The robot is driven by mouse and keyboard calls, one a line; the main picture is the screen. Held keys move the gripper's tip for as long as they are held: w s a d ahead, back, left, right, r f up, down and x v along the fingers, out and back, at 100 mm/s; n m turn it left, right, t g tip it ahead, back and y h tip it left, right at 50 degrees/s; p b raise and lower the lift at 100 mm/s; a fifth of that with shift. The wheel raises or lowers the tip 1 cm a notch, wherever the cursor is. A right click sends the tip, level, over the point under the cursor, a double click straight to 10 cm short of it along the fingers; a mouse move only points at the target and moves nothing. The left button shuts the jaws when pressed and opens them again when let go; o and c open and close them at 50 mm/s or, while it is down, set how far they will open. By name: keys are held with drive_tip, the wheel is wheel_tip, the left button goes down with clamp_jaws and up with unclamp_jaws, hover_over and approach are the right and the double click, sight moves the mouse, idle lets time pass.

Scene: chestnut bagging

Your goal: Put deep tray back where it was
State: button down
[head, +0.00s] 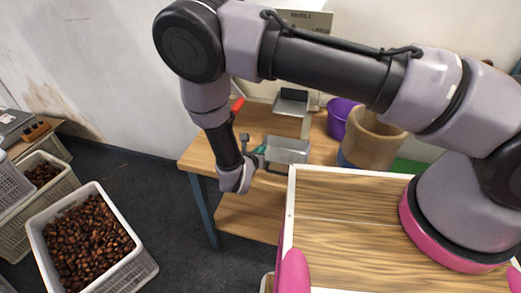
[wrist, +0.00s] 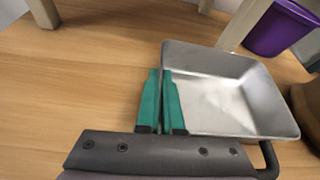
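The deep tray is a grey metal pan (head: 289,150), seen at the wooden table's front part in the head view. In the wrist view the deep tray (wrist: 225,95) is open side up and empty, to the right of the fingers. My gripper (head: 261,150) has green fingers, close together in the wrist view (wrist: 161,75). The tray's left wall runs between them, one finger inside and one outside, so the gripper is shut on that rim. I cannot tell whether the tray's bottom touches the table.
A scale with a metal pan (head: 291,101) stands behind on the table (head: 205,152). A purple bucket (head: 341,112) and a brown container (head: 372,138) stand to the right. A crate of chestnuts (head: 128,262) is on the floor at left. The table left of the gripper is clear.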

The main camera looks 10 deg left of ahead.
drive_tip(key=shift+f, duration=0.15)
drive_tip(key=c, duration=1.1)
unclamp_jaws()
drive_tip(key=shift+o, duration=0.2)
